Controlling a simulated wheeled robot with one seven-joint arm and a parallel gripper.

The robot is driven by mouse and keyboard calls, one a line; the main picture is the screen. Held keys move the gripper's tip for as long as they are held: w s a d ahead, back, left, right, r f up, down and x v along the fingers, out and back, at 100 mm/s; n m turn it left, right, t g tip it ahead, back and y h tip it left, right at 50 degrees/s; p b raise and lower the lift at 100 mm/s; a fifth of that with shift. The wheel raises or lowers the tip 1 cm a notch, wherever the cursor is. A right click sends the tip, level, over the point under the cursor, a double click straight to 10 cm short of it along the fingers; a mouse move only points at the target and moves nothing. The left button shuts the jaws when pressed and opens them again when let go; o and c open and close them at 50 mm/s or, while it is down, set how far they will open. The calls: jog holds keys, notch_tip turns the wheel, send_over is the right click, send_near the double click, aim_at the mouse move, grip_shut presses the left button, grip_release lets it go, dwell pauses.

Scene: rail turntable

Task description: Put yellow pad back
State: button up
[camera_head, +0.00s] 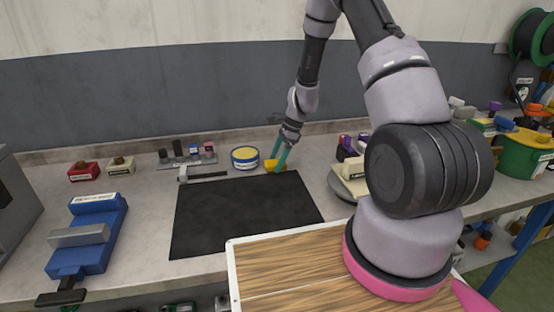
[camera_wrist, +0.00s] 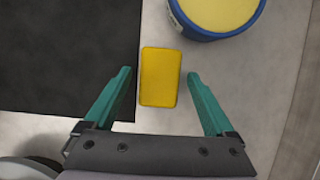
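The yellow pad (camera_wrist: 160,77) is a small yellow block lying on the pale bench, right along the edge of the black mat (camera_wrist: 60,60) in the wrist view. In the head view the yellow pad (camera_head: 271,164) sits near the mat's back right corner, partly behind my gripper (camera_head: 279,157). In the wrist view my gripper (camera_wrist: 159,98) is open, with one teal finger on each side of the pad and a gap on both sides. A round blue tin with a yellow top (camera_wrist: 215,12) stands close to the pad; it also shows in the head view (camera_head: 245,158).
A blue vise (camera_head: 88,236) stands at the left of the bench. A round grey turntable (camera_head: 341,187) stands right of the mat. The mat is bare.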

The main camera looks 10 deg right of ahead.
jog(key=shift+r, duration=0.15)
jog(key=s+d+r+n+t, duration=0.1)
jog(key=s+d+r+n, duration=0.1)
jog(key=r, duration=0.9)
jog(key=s+d+r+n+t, duration=0.1)
jog(key=s+d+r, duration=0.1)
jog(key=r, duration=1)
jog(key=s+r+n+t+h, duration=0.1)
jog(key=s+r+n+t, duration=0.1)
jog(key=s+r+n, duration=0.3)
jog(key=s+d+r+n+t+h, duration=0.1)
jog(key=s+r+n+t, duration=0.2)
jog(key=s+r, duration=0.9)
jog(key=s+n, duration=0.3)
jog(key=s, duration=0.2)
jog(key=shift+r, duration=0.35)
jog(key=shift+d, duration=0.1)
